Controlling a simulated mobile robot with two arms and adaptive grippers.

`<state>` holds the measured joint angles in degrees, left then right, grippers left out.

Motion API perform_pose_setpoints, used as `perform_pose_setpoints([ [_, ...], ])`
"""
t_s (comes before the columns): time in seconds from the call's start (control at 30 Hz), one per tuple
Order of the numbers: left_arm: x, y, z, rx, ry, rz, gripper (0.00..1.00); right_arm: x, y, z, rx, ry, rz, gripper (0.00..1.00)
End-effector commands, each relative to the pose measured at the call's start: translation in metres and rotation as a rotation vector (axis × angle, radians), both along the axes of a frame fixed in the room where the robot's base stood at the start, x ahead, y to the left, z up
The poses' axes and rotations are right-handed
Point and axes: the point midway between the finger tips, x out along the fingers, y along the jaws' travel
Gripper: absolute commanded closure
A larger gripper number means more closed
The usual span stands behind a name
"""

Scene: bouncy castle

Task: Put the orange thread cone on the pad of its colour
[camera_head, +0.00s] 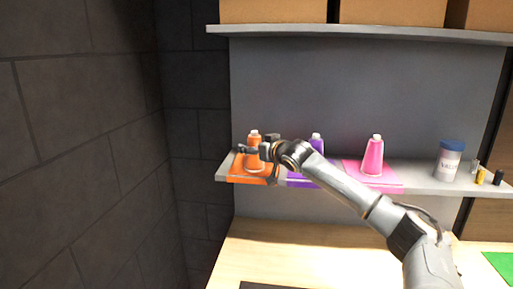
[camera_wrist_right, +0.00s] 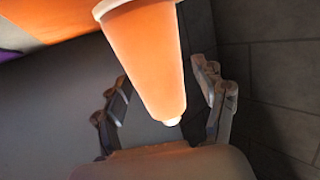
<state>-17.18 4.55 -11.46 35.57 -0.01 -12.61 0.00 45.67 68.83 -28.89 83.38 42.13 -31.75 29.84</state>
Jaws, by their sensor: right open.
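The orange thread cone (camera_head: 254,152) stands upright at the left end of the shelf, on or over the orange pad (camera_head: 240,179). In the right wrist view the orange cone (camera_wrist_right: 150,55) lies between the two open fingers of my right gripper (camera_wrist_right: 165,110), with a visible gap on each side. My right gripper (camera_head: 257,160) reaches in from the right at the cone in the head view and partly hides it. An orange area, likely the pad (camera_wrist_right: 50,18), shows at the top left of the wrist view. My left gripper is not in view.
A purple cone (camera_head: 316,143) on a purple pad and a pink cone (camera_head: 374,156) on a pink pad (camera_head: 391,188) stand along the shelf. A blue-lidded jar (camera_head: 449,162) and small spools stand at the right. A dark wall (camera_head: 90,150) is at the left.

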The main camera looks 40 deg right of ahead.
Motion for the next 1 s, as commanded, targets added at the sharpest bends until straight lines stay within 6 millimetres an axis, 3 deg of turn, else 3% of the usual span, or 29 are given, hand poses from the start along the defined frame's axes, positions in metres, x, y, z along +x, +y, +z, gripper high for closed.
perform_pose_setpoints([
  [0.17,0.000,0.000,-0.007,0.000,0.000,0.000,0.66,-0.010,0.000,0.000,-0.002,0.001,-0.002,0.29],
  [0.7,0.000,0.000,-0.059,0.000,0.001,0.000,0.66,-0.088,0.018,0.014,-0.008,0.003,-0.002,0.29],
  [1.0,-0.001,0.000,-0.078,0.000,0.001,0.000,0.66,-0.110,0.022,0.022,-0.005,-0.001,-0.001,0.29],
])
